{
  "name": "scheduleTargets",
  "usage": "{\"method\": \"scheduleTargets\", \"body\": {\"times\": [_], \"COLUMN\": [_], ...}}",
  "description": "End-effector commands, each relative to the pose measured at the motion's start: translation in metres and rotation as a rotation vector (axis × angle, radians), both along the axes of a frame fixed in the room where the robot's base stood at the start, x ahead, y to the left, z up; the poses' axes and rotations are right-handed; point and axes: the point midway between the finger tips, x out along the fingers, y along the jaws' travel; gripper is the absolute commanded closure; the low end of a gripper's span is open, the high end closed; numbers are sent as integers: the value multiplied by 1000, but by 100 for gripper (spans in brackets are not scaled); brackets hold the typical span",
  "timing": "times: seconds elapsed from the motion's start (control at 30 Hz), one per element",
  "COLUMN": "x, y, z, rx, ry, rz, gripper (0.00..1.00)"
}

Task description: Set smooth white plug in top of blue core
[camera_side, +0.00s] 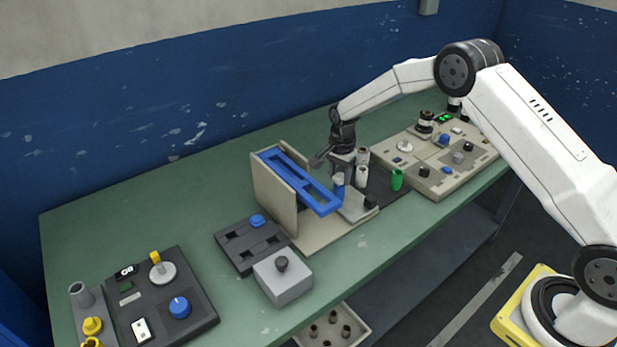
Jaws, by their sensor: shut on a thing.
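My gripper (341,166) points down at the middle of the table, beside the right end of the blue slotted frame. It is shut on a small pale piece that looks like the white plug, mostly hidden by the fingers. A small blue cylinder (338,180), which looks like the blue core, is just below the fingertips. Whether the pale piece touches the blue cylinder I cannot tell at this size.
Close to the gripper's right are pale cylinders (362,175) and a green cylinder (397,180). The blue slotted frame (298,178) rests sloped between beige walls (268,195). A beige control panel (437,180) lies right; a dark panel (200,318) lies front left. The rear left table is clear.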

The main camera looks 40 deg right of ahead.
Motion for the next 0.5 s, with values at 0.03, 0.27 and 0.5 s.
{"method": "scheduleTargets", "body": {"times": [0.03,0.27,0.5], "x": [0,0,0], "y": [0,0,0], "z": [-1,-1,-1], "rx": [0,0,0], "ry": [0,0,0], "rz": [0,0,0], "gripper": [100,100,6]}}
